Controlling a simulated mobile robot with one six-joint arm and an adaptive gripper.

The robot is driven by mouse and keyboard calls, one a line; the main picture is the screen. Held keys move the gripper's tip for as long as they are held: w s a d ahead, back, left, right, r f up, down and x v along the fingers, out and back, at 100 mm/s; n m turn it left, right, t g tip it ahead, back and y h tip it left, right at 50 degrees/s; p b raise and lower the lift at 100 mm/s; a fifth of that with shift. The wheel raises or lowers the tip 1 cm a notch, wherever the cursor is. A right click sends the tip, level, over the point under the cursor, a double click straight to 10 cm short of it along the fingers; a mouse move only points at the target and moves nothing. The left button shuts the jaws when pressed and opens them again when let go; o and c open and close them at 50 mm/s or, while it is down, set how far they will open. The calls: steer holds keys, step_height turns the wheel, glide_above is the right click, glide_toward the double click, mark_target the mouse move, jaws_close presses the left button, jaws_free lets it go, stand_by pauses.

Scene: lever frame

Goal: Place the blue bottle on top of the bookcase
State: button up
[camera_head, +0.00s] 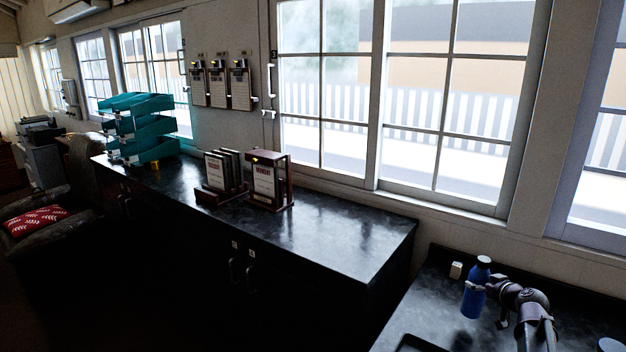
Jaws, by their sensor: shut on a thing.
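I cannot tell whether the bottle's base touches the counter. I cannot make out a bookcase for certain. A long dark cabinet (330,238) with a flat glossy top and door handles stands along the window wall, left of the bottle.
Two wooden holders with booklets (222,175) (267,182) stand mid-cabinet. Teal stacked trays (143,128) stand at its far left end. The cabinet top's right part is clear. A small pale block (456,270) is behind the bottle. An armchair with a red cushion (35,220) is at left.

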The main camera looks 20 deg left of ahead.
mark_target(486, 260)
step_height(486, 260, up, 12)
steer(key=p, duration=1.2)
steer(key=shift+w+r, duration=0.15)
steer(key=shift+r, duration=0.1)
